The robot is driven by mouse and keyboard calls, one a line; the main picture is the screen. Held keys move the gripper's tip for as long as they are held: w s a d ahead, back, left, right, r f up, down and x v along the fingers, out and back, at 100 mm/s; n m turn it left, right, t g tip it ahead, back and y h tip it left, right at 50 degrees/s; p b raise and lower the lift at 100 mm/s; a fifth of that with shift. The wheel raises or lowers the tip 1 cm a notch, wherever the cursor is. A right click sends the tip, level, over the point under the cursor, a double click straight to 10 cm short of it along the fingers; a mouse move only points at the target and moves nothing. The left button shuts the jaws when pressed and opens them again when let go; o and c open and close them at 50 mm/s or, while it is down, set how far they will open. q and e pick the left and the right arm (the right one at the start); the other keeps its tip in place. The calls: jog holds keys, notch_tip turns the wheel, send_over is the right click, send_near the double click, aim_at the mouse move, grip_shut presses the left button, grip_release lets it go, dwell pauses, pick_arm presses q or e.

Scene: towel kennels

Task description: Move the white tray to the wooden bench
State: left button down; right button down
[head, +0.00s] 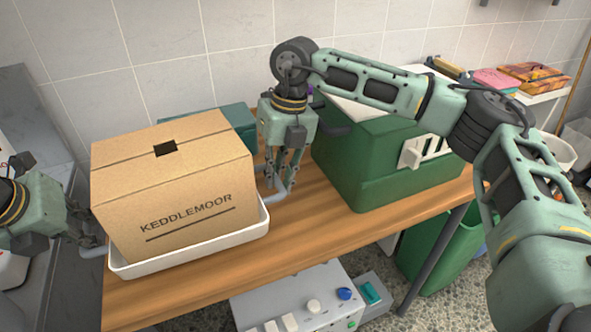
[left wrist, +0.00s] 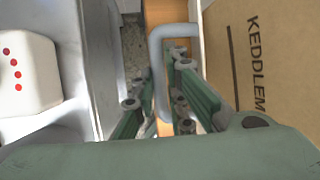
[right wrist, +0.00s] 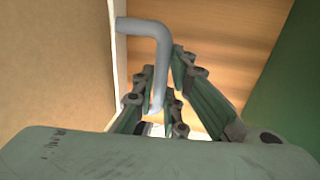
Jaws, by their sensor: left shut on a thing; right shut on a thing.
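The white tray (head: 190,251) carries a cardboard box (head: 175,190) marked KEDDLEMOOR. It is over the left part of the wooden bench (head: 330,235); I cannot tell whether it rests on the top or hangs just above it. My left gripper (head: 92,240) is shut on the tray's grey left handle, which shows in the left wrist view (left wrist: 156,60). My right gripper (head: 281,188) is shut on the right handle, seen in the right wrist view (right wrist: 160,50). The box hides most of the tray's inside.
A green crate (head: 385,165) stands on the bench right of my right gripper. A teal object (head: 236,120) is behind the box. A grey control box (head: 300,298) and a green bin (head: 440,250) are in front of and below the bench. A tiled wall closes the back.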

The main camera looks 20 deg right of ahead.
pick_arm(q)
jog(key=shift+f, duration=0.15)
pick_arm(e)
jog(key=shift+w, duration=0.1)
